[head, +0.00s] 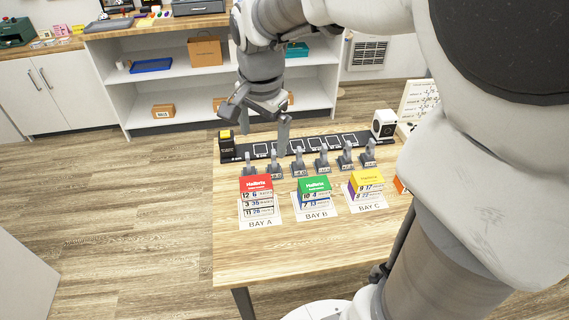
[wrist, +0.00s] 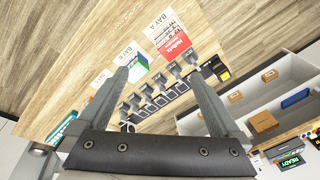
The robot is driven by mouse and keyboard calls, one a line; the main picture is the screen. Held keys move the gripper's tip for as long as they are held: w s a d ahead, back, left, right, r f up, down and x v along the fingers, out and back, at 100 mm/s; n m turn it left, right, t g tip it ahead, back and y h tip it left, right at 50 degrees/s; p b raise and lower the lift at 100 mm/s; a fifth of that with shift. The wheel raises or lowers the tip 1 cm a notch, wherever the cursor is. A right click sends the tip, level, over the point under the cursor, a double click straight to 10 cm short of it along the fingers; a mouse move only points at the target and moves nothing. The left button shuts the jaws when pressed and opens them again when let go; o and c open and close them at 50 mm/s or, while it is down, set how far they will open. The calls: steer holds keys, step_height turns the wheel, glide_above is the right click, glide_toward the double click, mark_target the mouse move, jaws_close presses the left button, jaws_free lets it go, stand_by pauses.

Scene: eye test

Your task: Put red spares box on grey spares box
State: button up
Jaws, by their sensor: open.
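A red-topped box (head: 256,184) sits at the top of a stack on the BAY A card, with white, number-printed faces below it. It also shows in the wrist view (wrist: 176,43). I cannot make out which box is the grey spares box; the layers under the coloured tops are small and unclear. My gripper (head: 254,124) is open and empty, above the back of the table, behind the bay stacks. In the wrist view my spread fingers (wrist: 157,72) point towards the table, with the red box beyond their tips and nothing between them.
A green-topped stack (head: 314,186) stands on BAY B and a yellow-topped stack (head: 366,180) on BAY C. Several grey upright holders (head: 297,163) line a black strip (head: 310,144) behind them. My arm hides the table's right side. The front (head: 270,255) is clear.

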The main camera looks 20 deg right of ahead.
steer(key=s+r+n+t, duration=0.3)
steer(key=s+n, duration=0.8)
steer(key=s, duration=0.4)
steer(key=shift+s+r, duration=0.25)
steer(key=shift+s, duration=0.1)
steer(key=shift+r, duration=0.1)
